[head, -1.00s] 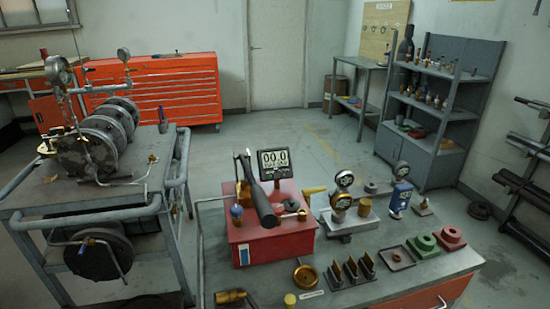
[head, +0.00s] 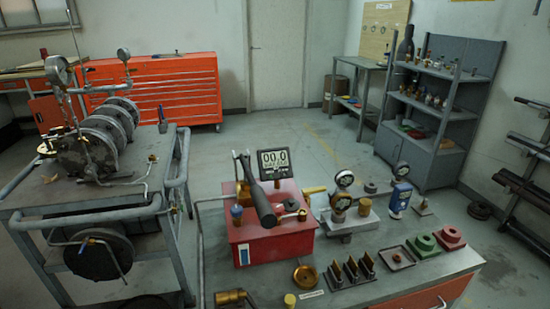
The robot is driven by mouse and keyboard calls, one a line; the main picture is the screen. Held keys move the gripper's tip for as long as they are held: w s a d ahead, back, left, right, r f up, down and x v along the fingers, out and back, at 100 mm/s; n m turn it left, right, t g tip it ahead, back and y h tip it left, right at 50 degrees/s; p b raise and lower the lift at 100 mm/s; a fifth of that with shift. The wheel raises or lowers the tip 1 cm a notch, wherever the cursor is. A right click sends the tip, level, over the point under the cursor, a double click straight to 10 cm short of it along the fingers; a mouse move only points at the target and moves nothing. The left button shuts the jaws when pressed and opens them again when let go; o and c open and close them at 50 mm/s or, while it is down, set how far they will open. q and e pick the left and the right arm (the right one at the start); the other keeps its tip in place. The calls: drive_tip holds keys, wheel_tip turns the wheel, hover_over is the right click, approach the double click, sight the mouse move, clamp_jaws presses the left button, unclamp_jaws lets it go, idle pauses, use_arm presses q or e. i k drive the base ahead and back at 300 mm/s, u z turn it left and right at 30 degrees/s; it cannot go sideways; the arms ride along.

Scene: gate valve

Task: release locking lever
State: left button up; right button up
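I cannot tell for sure which part is the locking lever. A red test unit (head: 270,243) stands on the near bench. A brass part (head: 243,191) sits beside the lever's upper end. A grey flanged valve body (head: 100,135) with a gauge (head: 58,70) lies on a cart at the left. Neither of my grippers shows in the head view.
The bench (head: 345,240) also holds a gauge stand (head: 342,200), a blue device (head: 399,198), a green block (head: 421,246), a red block (head: 450,237) and a brass ring (head: 303,276). A cart (head: 95,203) stands left. Open floor (head: 310,125) lies behind.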

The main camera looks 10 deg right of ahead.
sight(346, 233)
drive_tip(key=u, duration=1.25)
drive_tip(key=k, duration=0.6)
drive_tip(key=z, duration=1.25)
